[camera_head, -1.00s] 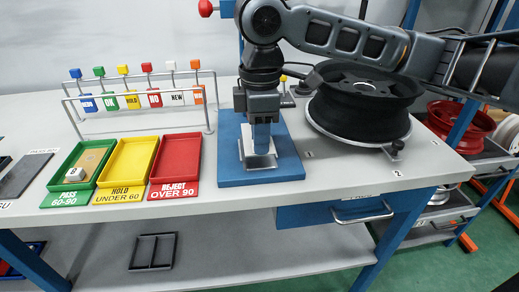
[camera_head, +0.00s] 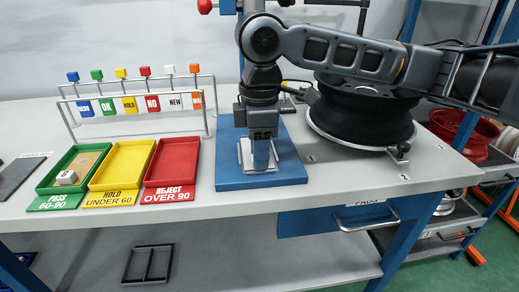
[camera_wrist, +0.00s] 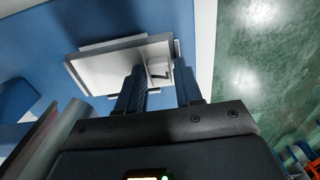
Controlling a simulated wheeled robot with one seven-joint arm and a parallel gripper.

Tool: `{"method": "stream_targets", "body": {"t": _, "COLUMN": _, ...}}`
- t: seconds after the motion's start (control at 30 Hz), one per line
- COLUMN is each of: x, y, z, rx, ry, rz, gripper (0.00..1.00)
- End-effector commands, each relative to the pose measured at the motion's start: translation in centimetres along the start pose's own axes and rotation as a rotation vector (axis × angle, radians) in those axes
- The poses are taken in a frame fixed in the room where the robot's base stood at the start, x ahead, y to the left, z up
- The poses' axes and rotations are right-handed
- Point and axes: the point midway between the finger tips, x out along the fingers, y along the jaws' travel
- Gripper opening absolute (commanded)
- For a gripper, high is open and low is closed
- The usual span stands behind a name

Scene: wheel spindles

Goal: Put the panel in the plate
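A small silver rectangular plate (camera_head: 243,158) with a raised frame sits on a blue base (camera_head: 230,178) on the bench. My gripper (camera_head: 262,165) points straight down over it, with its fingertips at or just above the plate. In the wrist view the plate (camera_wrist: 105,68) shows a pale flat inside and a metal rim. My gripper (camera_wrist: 160,75) has its two dark fingers apart at the plate's right end. A small pale piece with a dark mark (camera_wrist: 158,72) shows between the fingertips; I cannot tell whether it is touched. I cannot make out a separate panel for certain.
A rack of coloured tags (camera_head: 140,104) stands behind. A dark wheel (camera_head: 365,115) on a turntable is at right, beneath my arm.

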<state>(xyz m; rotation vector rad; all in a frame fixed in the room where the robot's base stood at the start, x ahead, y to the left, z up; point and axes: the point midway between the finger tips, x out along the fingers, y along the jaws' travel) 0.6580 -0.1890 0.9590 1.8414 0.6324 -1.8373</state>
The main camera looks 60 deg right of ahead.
Motion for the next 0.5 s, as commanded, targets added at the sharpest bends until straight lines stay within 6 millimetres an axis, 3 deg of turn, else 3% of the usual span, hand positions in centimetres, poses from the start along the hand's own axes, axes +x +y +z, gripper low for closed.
{"method": "stream_targets", "body": {"t": 0.13, "x": -0.01, "y": 0.01, "z": 0.0, "rx": 0.0, "ry": 0.0, "rz": 0.0, "gripper": 0.5}}
{"method": "stream_targets", "body": {"t": 0.5, "x": -0.88, "y": 0.04, "z": -0.03, "rx": 0.0, "ry": 0.001, "rz": 0.002, "gripper": 0.5}}
